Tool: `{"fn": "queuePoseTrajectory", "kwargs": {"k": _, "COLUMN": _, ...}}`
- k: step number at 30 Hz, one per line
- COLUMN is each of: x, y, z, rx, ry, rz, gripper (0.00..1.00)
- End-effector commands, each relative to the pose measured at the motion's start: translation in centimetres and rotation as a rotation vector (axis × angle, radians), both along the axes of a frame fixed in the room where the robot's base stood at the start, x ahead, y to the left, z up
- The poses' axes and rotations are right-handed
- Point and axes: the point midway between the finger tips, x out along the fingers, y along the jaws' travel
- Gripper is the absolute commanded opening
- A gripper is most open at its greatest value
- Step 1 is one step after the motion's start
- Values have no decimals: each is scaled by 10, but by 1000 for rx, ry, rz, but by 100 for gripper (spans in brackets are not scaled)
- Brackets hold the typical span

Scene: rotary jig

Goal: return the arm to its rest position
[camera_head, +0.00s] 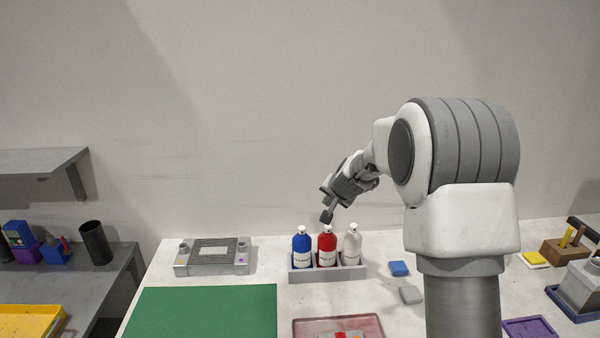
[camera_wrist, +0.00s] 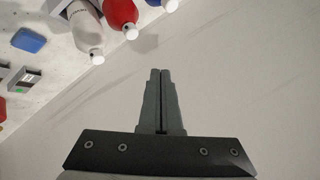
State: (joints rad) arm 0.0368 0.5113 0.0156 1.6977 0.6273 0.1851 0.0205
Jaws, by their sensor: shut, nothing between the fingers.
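My arm rises at the right of the head view and reaches left over the table. My gripper (camera_head: 327,217) hangs just above the bottles, near the red one, apart from them as far as I can tell. In the wrist view my gripper (camera_wrist: 160,72) shows its two fingers together with nothing between them. The wrist view looks mostly at the plain wall, with the bottles upside down at the top left.
A grey rack (camera_head: 328,273) holds a blue bottle (camera_head: 302,246), a red bottle (camera_head: 327,246) and a white bottle (camera_head: 351,246). A green mat (camera_head: 205,312), a grey device (camera_head: 212,256), a reddish tray (camera_head: 310,328) and a blue block (camera_head: 398,268) lie around it. Shelves stand left.

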Motion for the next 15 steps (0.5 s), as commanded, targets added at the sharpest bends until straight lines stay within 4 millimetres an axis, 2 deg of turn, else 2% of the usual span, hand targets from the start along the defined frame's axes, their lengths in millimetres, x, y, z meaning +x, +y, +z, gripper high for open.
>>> {"fn": "queuePoseTrajectory", "kwargs": {"k": 1, "x": -13, "y": 4, "z": 19, "rx": -11, "ry": -3, "rz": 27, "gripper": 0}}
{"fn": "queuePoseTrajectory", "kwargs": {"k": 6, "x": -69, "y": 15, "z": 64, "rx": -62, "ry": 18, "rz": 131, "gripper": 0}}
{"fn": "queuePoseTrajectory", "kwargs": {"k": 12, "x": -144, "y": 22, "z": 101, "rx": -134, "ry": 53, "rz": 239, "gripper": 0}}
{"fn": "queuePoseTrajectory", "kwargs": {"k": 15, "x": -183, "y": 22, "z": 113, "rx": -173, "ry": 73, "rz": 286, "gripper": 0}}
